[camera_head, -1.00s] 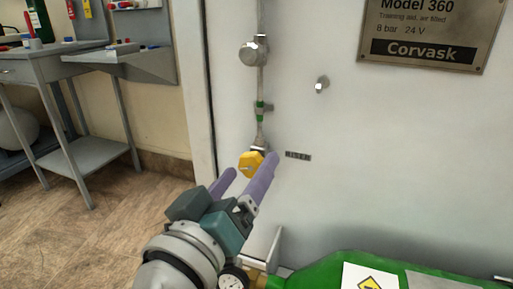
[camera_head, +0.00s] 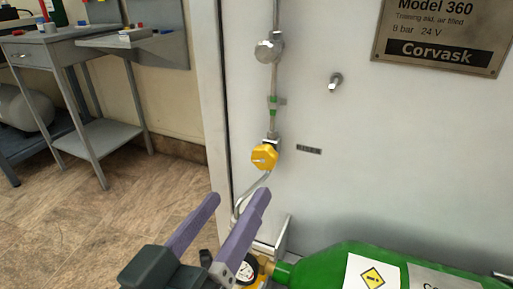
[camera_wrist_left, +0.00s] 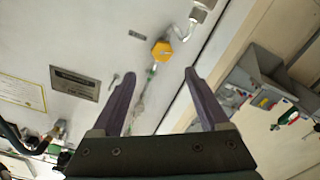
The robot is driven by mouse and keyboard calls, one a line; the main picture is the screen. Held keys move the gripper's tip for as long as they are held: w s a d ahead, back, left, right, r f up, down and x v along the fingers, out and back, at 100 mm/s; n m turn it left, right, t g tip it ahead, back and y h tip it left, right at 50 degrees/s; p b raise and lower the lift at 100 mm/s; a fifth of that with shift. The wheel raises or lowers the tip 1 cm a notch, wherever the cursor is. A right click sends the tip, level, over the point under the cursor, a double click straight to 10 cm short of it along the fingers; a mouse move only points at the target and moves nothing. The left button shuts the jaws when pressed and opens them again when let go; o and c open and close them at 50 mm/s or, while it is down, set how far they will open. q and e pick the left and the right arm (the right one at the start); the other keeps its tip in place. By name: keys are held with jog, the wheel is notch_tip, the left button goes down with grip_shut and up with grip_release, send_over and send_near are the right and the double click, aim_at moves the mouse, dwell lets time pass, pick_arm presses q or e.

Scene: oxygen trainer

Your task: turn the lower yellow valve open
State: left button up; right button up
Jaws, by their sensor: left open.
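The lower yellow valve (camera_head: 264,157) is a yellow knob on a thin pipe on the grey panel, left of a small dark label. It also shows in the left wrist view (camera_wrist_left: 161,49), beyond the fingertips. My left gripper (camera_head: 238,194) is open and empty, with its two purple fingers below and in front of the valve, apart from it. The fingers also show in the left wrist view (camera_wrist_left: 160,75), spread on either side of the line to the valve. My right gripper is not in view.
A green gas cylinder (camera_head: 331,272) with a gauge (camera_head: 247,272) lies at the lower right, close to the left gripper. A metal bracket (camera_head: 284,237) sticks out below the valve. A grey workbench (camera_head: 75,75) stands at the left, with clear floor before it.

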aim_at(262, 161)
pick_arm(q)
jog(key=w+d+m+b, duration=0.1)
jog(key=w, duration=0.2)
jog(key=w+d+m+b, duration=0.1)
jog(key=w+m, duration=0.1)
jog(key=w, duration=0.1)
jog(key=w+m+b, duration=0.1)
jog(key=w+b, duration=0.1)
jog(key=w, duration=0.1)
jog(key=shift+w+d+f+m, duration=0.1)
jog(key=shift+d+f+m, duration=0.2)
jog(key=shift+d+m, duration=0.1)
grip_shut()
dwell(0.5)
